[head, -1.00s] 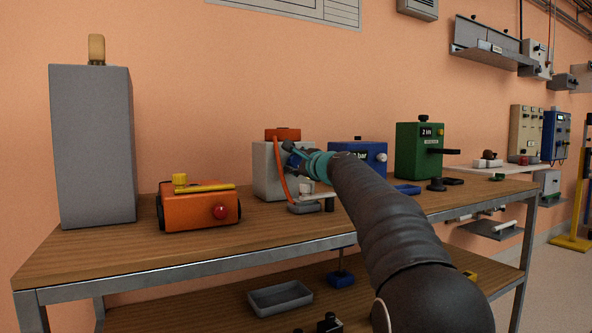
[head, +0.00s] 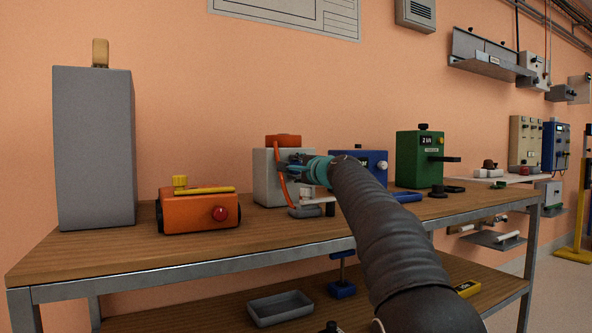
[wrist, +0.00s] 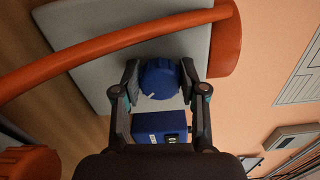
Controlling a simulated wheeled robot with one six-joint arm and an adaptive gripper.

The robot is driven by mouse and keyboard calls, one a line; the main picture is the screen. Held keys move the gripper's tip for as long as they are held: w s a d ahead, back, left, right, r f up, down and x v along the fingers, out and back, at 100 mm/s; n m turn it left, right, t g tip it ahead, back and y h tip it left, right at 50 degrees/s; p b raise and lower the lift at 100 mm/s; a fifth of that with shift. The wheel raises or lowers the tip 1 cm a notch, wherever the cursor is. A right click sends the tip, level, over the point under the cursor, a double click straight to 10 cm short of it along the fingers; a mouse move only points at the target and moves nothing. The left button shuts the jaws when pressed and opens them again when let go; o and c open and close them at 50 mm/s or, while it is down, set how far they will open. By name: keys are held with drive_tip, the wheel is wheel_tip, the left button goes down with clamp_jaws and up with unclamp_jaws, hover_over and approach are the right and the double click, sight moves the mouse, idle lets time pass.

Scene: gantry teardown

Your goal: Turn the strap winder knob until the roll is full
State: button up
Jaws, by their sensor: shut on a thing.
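The strap winder is a pale grey box (head: 270,187) on the bench, with an orange top (head: 283,141) and an orange strap (head: 281,181) down its front. In the wrist view its grey face (wrist: 95,70) fills the upper middle, and the strap (wrist: 100,55) curves across it. A ribbed blue knob (wrist: 160,79) with a white mark sits on that face. My gripper (wrist: 160,85) has one finger on each side of the knob and is shut on it. In the head view my gripper (head: 290,166) hides the knob. The roll cannot be made out.
An orange machine (head: 198,209) and a tall grey block (head: 95,150) stand to the left on the wooden bench (head: 110,253). A blue box (head: 374,163) and a green box (head: 419,160) stand to the right. A grey tray (head: 280,307) is on the lower shelf.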

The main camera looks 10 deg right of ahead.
drive_tip(key=o, duration=1.1)
drive_tip(key=shift+o, duration=0.2)
drive_tip(key=v, duration=1.2)
drive_tip(key=shift+r, duration=0.1)
